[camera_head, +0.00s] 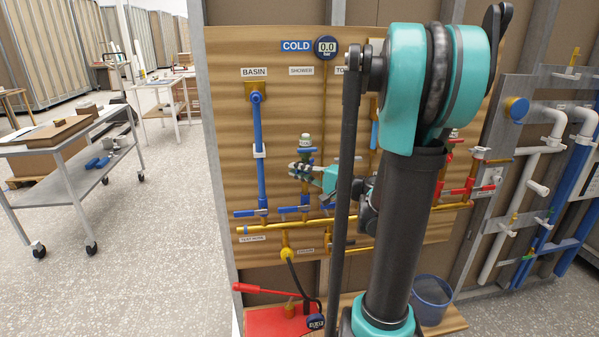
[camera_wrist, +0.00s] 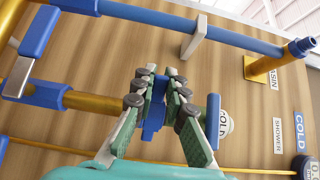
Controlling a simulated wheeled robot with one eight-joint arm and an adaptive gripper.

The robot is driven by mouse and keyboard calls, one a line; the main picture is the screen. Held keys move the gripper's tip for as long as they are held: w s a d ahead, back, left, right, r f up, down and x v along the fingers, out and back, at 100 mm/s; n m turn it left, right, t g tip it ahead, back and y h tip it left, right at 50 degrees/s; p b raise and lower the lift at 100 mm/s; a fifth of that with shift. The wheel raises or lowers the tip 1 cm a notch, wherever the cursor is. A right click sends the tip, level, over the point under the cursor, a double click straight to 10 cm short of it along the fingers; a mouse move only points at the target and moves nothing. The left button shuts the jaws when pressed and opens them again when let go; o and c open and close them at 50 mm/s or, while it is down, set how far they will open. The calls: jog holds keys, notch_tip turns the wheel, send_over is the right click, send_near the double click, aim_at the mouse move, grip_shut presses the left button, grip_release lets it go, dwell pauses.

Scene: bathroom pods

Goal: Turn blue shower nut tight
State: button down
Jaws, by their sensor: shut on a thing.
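The blue shower nut (camera_wrist: 153,115) sits between the two green-padded fingers of my gripper (camera_wrist: 155,95) in the wrist view. The fingers are closed against it from both sides and cover parts of it. In the head view my gripper (camera_head: 300,171) reaches in from the right at the SHOWER pipe, below a pale capped fitting (camera_head: 304,140); the nut is mostly hidden there. How tight the nut is cannot be told.
The blue BASIN pipe (camera_head: 258,150) runs close at the left. Blue valve levers (camera_head: 293,209) and a brass pipe (camera_head: 275,230) lie below. A pressure gauge (camera_head: 326,46) is above, and a red pump (camera_head: 275,318) stands below the board.

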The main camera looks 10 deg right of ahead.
jog(key=t+h, duration=0.1)
jog(key=m+h, duration=0.1)
jog(key=a+m+t, duration=0.1)
jog(key=shift+w+t+h, duration=0.25)
jog(key=shift+t+h, duration=0.05)
jog(key=shift+h, duration=0.1)
jog(key=m+t+h, duration=0.1)
jog(key=m+h, duration=0.1)
jog(key=h, duration=0.1)
jog(key=w+m+t+h, duration=0.1)
jog(key=m+h, duration=0.2)
jog(key=h, duration=0.1)
jog(key=w+m+t+h, duration=0.1)
jog(key=m+h, duration=0.1)
jog(key=h, duration=0.1)
jog(key=shift+w+a, duration=0.2)
jog(key=shift+w+d+m+h, duration=0.1)
jog(key=shift+m+h, duration=0.2)
jog(key=shift+h, duration=0.1)
jog(key=c, duration=1.5)
grip_release()
jog(key=shift+c, duration=0.2)
jog(key=s, duration=1.2)
